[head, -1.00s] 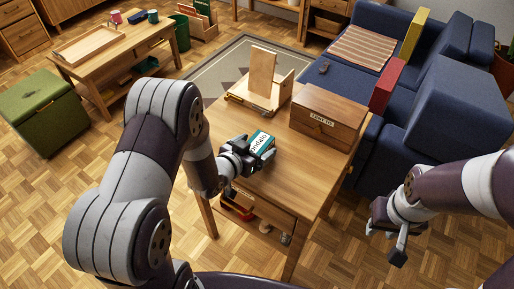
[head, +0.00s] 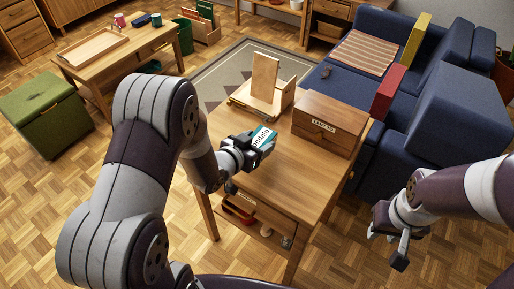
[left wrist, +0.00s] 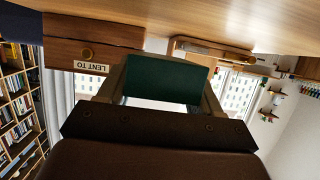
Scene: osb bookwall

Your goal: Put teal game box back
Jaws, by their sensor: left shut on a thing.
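The teal game box (head: 264,137) has a white label band with dark lettering. My left gripper (head: 258,145) is shut on it above the near-left part of the wooden table (head: 300,186). In the left wrist view the box's teal face (left wrist: 155,78) fills the space between the two fingers (left wrist: 160,85). Whether the box touches the tabletop I cannot tell. My right gripper (head: 392,240) is off to the right of the table, over the floor, and looks empty with its fingers apart.
A wooden box labelled "LENT TO" (head: 328,124) stands at the table's right side. A wooden stand with an upright board (head: 265,80) is at the back. A blue sofa (head: 440,95) is behind on the right. The table's front half is clear.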

